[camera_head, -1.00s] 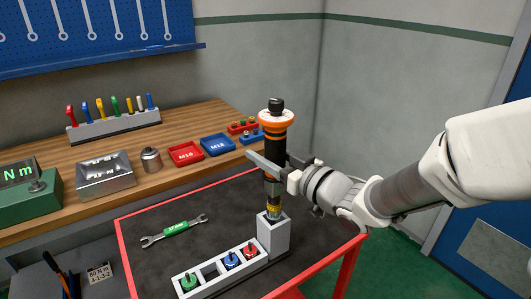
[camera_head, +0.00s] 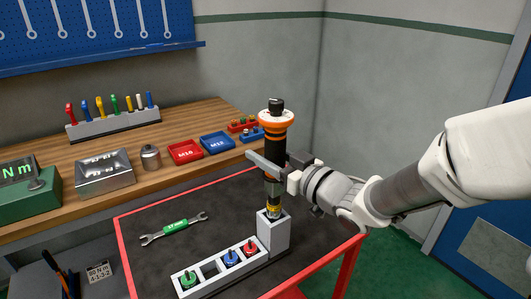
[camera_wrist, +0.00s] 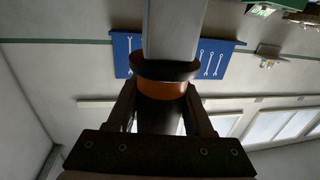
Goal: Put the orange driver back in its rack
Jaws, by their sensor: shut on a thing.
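The orange driver (camera_head: 276,136) is a tall black tool with an orange collar near its top and a yellow band near its foot. It stands about upright, and its lower end meets the top of a tall grey block (camera_head: 273,238). How far it sits inside is hard to see. The block stands at the right end of a low grey rack (camera_head: 190,268). My gripper (camera_head: 278,172) is shut around the driver's middle from the right. In the wrist view, the fingers (camera_wrist: 160,115) flank the dark shaft, with the orange band (camera_wrist: 162,87) just beyond.
A green-handled wrench (camera_head: 174,229) lies on the red-edged dark cart top (camera_head: 140,265). The wooden bench (camera_head: 62,216) behind holds trays (camera_head: 217,145), a tin and a rack of small drivers (camera_head: 115,125).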

